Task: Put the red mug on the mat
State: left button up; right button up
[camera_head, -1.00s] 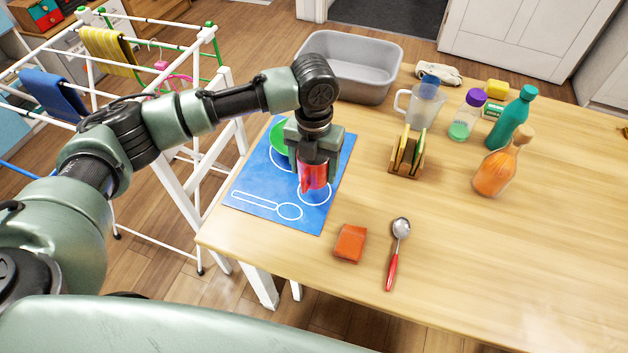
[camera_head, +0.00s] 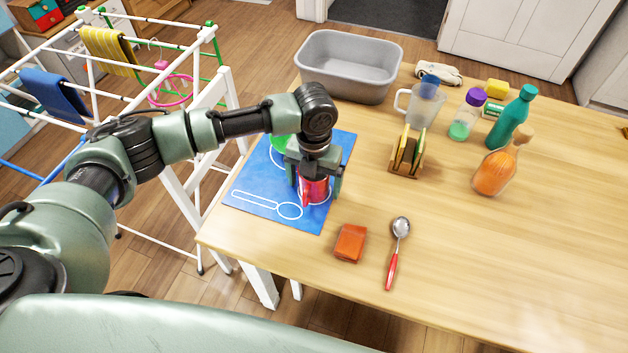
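The red mug (camera_head: 315,191) stands on the right part of the blue mat (camera_head: 254,186), over a white circle outline. Its handle side faces the lower left, and its top is partly hidden by my gripper. My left gripper (camera_head: 316,181) points down over the mug, with one finger on each side. The fingers look spread, with a small gap to the mug on the right. A green item (camera_head: 283,145) sits on the mat's far part, partly hidden behind my gripper. My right gripper is not in view.
A wooden rack (camera_head: 406,160), a clear jug (camera_head: 424,107) and several bottles stand to the right. A grey basin (camera_head: 350,64) is behind. The table's right front is clear.

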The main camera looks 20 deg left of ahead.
pick_arm(q)
notch_tip(320, 180, up, 12)
jog(key=shift+r, duration=0.15)
dwell(0.6)
